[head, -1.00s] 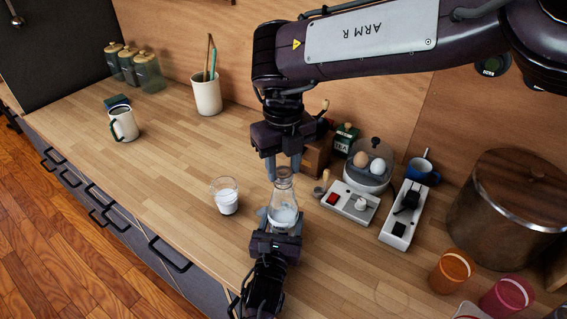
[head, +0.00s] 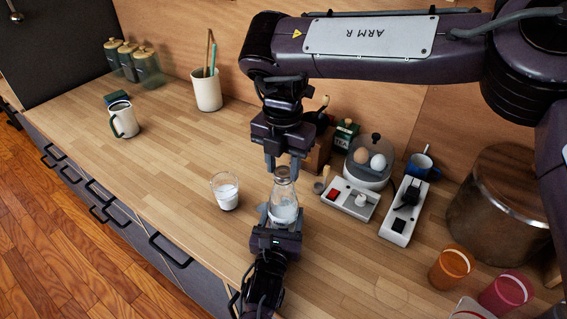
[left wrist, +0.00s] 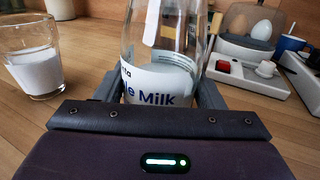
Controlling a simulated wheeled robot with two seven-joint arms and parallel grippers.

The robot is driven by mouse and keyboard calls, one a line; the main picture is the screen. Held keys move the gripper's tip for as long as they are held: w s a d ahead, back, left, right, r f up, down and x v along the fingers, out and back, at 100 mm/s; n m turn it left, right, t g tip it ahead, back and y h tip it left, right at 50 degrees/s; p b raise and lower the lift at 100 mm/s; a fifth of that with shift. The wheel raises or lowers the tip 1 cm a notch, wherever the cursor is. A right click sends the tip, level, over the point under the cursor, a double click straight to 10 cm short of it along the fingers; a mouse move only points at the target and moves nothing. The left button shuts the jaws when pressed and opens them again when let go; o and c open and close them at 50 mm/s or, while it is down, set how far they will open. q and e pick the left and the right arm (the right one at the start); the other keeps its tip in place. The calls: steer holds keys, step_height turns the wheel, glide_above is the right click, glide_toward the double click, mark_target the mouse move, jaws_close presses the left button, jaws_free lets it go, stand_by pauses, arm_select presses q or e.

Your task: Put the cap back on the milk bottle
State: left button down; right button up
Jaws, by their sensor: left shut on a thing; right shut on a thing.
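My left gripper (head: 279,226) is shut around the bottle's lower body from the front. My right gripper (head: 282,168) points down over the bottle's top, with one finger on each side of it. It is shut on a small greyish piece, seemingly the cap (head: 282,172), at the bottle's mouth. I cannot tell whether the cap is seated or just above the rim.
A glass of milk (head: 225,191) stands close to the left of the bottle. The counter's left half is mostly clear.

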steer(key=m, duration=0.5)
steer(key=shift+a+m, duration=0.1)
steer(key=shift+m, duration=0.3)
steer(key=m, duration=0.4)
steer(key=shift+w+m, duration=0.1)
steer(key=shift+m, duration=0.3)
steer(key=m, duration=0.8)
steer(key=shift+w+m, duration=0.1)
steer(key=shift+m, duration=0.2)
steer(key=m, duration=0.8)
steer(key=shift+m, duration=0.4)
steer(key=m, duration=0.6)
steer(key=shift+d+m, duration=0.2)
steer(key=shift+m, duration=0.1)
